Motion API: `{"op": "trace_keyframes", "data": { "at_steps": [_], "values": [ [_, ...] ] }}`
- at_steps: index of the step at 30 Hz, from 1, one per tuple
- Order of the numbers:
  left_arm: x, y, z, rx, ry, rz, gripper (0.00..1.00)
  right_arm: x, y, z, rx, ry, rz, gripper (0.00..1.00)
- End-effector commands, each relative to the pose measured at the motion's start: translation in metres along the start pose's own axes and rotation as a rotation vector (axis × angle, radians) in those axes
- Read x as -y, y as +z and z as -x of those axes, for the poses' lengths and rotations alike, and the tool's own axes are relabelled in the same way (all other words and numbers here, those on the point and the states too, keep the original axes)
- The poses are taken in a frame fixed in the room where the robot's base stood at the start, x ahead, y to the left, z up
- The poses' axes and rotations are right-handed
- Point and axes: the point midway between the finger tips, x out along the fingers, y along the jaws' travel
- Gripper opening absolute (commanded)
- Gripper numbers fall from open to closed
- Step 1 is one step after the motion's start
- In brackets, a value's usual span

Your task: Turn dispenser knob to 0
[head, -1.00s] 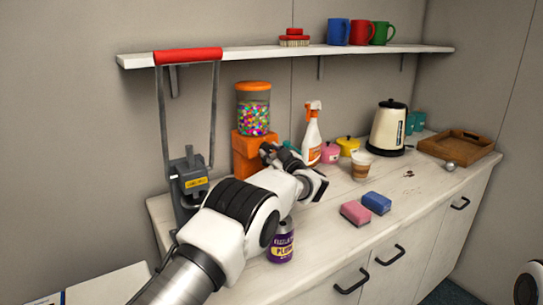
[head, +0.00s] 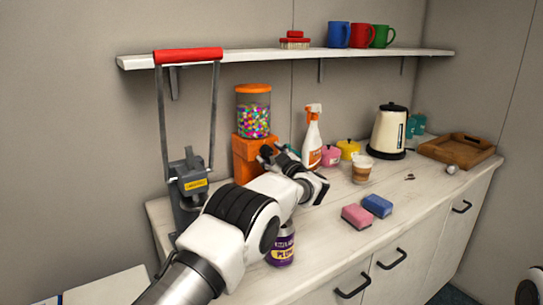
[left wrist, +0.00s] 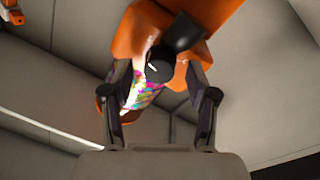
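The candy dispenser has an orange base (head: 243,160), a clear jar of colourful candies (head: 253,112) and an orange lid. In the left wrist view its dark knob (left wrist: 160,66) has a handle pointing up and right, and a small white mark. My left gripper (head: 272,153) is at the front of the dispenser base and partly hides it. In the left wrist view my left gripper (left wrist: 158,82) has its fingers spread, one on each side of the knob, with gaps between. The dial numbers cannot be read.
A purple can (head: 281,246) stands below my left arm. A grey lever press with a red handle (head: 188,56) stands left of the dispenser. A spray bottle (head: 312,138), pink pot (head: 330,156), cup (head: 362,169) and two sponges (head: 357,216) are to the right.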

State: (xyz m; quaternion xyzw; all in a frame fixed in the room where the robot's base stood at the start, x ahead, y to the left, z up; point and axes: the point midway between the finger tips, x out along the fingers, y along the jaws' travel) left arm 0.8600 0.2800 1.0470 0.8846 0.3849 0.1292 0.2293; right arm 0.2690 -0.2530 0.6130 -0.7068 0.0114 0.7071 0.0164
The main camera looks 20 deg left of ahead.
Motion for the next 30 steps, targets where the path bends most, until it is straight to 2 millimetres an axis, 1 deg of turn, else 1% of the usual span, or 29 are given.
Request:
{"op": "trace_keyframes", "data": {
  "at_steps": [8,11,18,21,24,30],
  "values": [
    [-0.001,0.0,0.003,0.0,0.001,-0.001,0.59,0.0,0.0,0.0,0.0,0.0,0.0,0.6],
    [-0.001,0.0,0.015,0.001,0.001,-0.002,0.59,0.0,0.0,0.0,0.0,0.0,0.0,0.6],
    [-0.001,0.0,0.062,0.0,0.002,-0.003,0.59,0.0,0.0,0.0,0.0,0.0,0.0,0.6],
    [0.0,0.001,0.072,0.0,0.0,-0.002,0.59,0.0,0.0,0.0,0.0,0.0,0.0,0.6],
    [0.0,0.001,0.075,0.0,0.0,0.0,0.59,0.0,0.0,0.0,0.0,0.0,0.0,0.6],
    [0.001,0.0,0.074,0.0,-0.002,-0.002,0.6,0.0,0.0,0.0,0.0,0.0,0.0,0.6]
  ]
}}
